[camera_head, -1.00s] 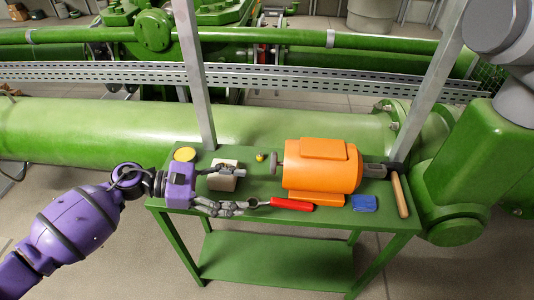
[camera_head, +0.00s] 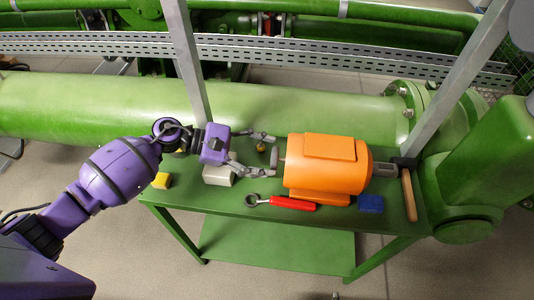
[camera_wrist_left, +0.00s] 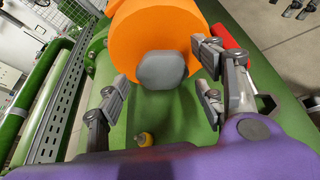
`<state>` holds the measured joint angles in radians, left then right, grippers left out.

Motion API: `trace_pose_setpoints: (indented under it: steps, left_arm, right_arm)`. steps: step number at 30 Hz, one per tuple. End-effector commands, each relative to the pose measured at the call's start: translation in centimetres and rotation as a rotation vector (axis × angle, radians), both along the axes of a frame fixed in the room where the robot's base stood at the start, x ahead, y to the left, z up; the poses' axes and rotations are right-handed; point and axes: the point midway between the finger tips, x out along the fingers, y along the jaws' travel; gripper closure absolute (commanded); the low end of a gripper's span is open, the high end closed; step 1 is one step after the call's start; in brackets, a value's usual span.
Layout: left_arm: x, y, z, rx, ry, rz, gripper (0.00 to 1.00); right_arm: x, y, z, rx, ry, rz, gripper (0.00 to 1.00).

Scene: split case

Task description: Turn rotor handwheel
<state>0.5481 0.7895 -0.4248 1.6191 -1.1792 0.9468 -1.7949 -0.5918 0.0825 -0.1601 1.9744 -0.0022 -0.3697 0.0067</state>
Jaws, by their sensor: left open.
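The orange rotor machine (camera_head: 325,162) lies on the green table. Its grey handwheel (camera_wrist_left: 162,70) is a blunt round knob on the machine's left end. In the head view only a thin edge of the handwheel (camera_head: 281,166) shows. My left gripper (camera_head: 271,154) is open, just left of the handwheel and pointing right at it. In the left wrist view its spread fingers (camera_wrist_left: 160,80) lie to both sides of the handwheel, with a gap visible on each side. I see no clear contact. My right gripper is in neither view.
A small brass piece (camera_head: 261,147) stands near the fingers. A pale block (camera_head: 219,175) sits below the gripper. A red-handled wrench (camera_head: 292,203), a blue block (camera_head: 371,204) and a hammer (camera_head: 409,194) lie along the front and right. Grey posts rise behind.

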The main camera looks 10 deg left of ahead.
Motion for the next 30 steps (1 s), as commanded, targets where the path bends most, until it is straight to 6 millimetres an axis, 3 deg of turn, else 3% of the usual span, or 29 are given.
trace_pose_setpoints:
  steps: [12, 22, 30]
  left_arm:
    - [0.12, -1.05, -0.51, 0.001, 0.001, 0.000, 0.38]
    - [0.15, -1.04, -0.47, 0.001, 0.001, 0.001, 0.81]
    - [0.24, -1.06, -0.47, 0.001, 0.031, 0.000, 0.81]
  right_arm:
    - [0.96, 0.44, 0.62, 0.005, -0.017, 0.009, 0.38]
    - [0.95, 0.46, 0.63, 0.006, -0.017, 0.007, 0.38]
    - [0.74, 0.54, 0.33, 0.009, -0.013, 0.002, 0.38]
